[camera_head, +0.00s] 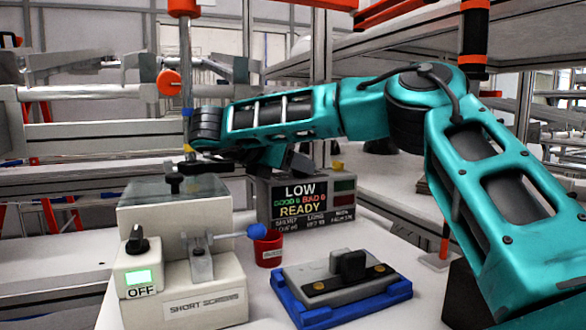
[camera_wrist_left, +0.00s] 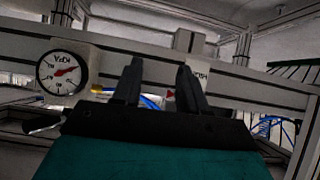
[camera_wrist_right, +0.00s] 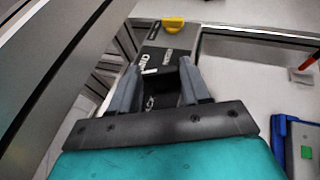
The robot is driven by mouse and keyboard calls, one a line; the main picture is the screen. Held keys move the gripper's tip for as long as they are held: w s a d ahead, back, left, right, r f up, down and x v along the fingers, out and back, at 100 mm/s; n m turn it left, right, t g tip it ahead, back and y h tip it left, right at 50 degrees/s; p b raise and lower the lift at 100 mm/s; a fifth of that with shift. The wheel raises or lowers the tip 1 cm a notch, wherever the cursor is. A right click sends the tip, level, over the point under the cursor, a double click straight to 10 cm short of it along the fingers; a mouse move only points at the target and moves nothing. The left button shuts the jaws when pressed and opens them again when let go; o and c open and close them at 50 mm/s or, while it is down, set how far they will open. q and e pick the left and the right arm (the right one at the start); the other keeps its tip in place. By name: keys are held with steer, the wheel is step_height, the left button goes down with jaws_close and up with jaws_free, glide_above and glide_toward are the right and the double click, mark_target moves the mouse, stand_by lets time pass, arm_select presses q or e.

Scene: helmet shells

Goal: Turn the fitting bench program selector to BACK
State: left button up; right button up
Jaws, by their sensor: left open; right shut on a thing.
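The fitting bench display box (camera_head: 335,212) stands at the back of the bench in the head view. Its screen reads LOW and READY. My right gripper (camera_head: 300,163) is at the top of this box, its fingers partly hidden behind my own wrist. In the right wrist view the fingers (camera_wrist_right: 160,68) are shut on the dark selector knob (camera_wrist_right: 160,78) on the black, white-lettered top panel (camera_wrist_right: 165,42). A small white mark shows between the fingers. The lettering is too small or covered to read surely. My left gripper (camera_wrist_left: 157,85) is open and empty in the left wrist view.
A yellow part (camera_wrist_right: 173,25) sits close by on the box. A SHORT SCREWS machine (camera_head: 205,295), an OFF switch box (camera_head: 140,275), a red cup (camera_head: 268,250) and a blue-based fixture (camera_head: 345,300) stand in front. A gauge (camera_wrist_left: 62,71) and rail are near my left gripper.

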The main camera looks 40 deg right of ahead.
steer(key=shift+s+f+n+t+b, duration=0.1)
steer(key=shift+f+n+t+b, duration=0.3)
steer(key=shift+b, duration=0.85)
steer(key=shift+s+r+n+t+b, duration=0.2)
steer(key=shift+n+t+b, duration=0.4)
steer(key=shift+t+b, duration=0.4)
steer(key=shift+r+n+y+b, duration=0.1)
steer(key=shift+n+y+b, duration=0.2)
steer(key=shift+n+b, duration=0.1)
steer(key=shift+s+d+r+n+t+y, duration=0.15)
steer(key=shift+n+t+y, duration=0.15)
steer(key=shift+n+t, duration=0.65)
arm_select(q)
steer(key=shift+w+d+f+h, duration=0.2)
steer(key=shift+w+d+f, duration=0.1)
steer(key=shift+d+f, duration=0.25)
steer(key=shift+w+d+f+h, duration=0.25)
steer(key=shift+d+f, duration=0.15)
steer(key=shift+f, duration=0.1)
arm_select(e)
steer(key=shift+s+d+n+t+y, duration=0.1)
steer(key=shift+s+n+t+y, duration=0.1)
steer(key=shift+n+t+y, duration=1.05)
steer(key=shift+t, duration=0.4)
arm_select(q)
steer(key=shift+s+f, duration=0.25)
